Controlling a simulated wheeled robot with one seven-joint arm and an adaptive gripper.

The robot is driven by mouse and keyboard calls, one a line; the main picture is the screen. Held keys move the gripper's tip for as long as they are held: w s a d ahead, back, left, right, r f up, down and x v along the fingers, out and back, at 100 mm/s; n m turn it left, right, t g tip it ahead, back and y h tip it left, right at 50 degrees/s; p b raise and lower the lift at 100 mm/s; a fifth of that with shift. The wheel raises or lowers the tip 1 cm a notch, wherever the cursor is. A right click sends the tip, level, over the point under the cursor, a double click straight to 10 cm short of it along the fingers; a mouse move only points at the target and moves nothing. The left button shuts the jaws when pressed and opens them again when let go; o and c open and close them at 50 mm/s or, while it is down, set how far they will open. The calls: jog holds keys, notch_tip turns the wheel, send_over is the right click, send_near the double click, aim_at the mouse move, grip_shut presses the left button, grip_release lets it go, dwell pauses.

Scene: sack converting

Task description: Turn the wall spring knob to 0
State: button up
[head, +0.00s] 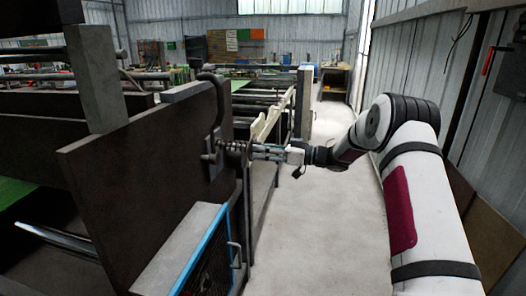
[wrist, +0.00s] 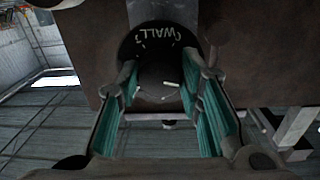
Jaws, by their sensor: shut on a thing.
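The wall spring knob (wrist: 158,76) is a dark round knob with a short white mark on its face, right of its middle. A dark dial with the white lettering "WALL" and small ticks shows above it in the wrist view; the numbers are not readable. My gripper (wrist: 163,88) has its two teal-padded fingers on either side of the knob, shut on it. In the head view my gripper (head: 265,152) reaches left to the machine's side panel, where the knob is small and mostly hidden by the fingers.
A large dark brown panel (head: 140,165) carries a curved hook-like bracket (head: 216,105) close to the gripper. A blue-edged mesh guard (head: 205,262) stands below. The pale floor aisle (head: 335,230) is clear, with a corrugated wall on the right.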

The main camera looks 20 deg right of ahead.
jog(key=shift+w+f+n+y+b, duration=0.15)
jog(key=shift+n+b, duration=1.3)
jog(key=shift+n, duration=1.5)
jog(key=shift+n+y+b, duration=0.25)
jog(key=shift+n+b, duration=1.15)
jog(key=shift+n, duration=1.55)
jog(key=o, duration=1.2)
jog(key=shift+c, duration=0.2)
jog(key=shift+d, duration=0.1)
jog(key=v, duration=1.2)
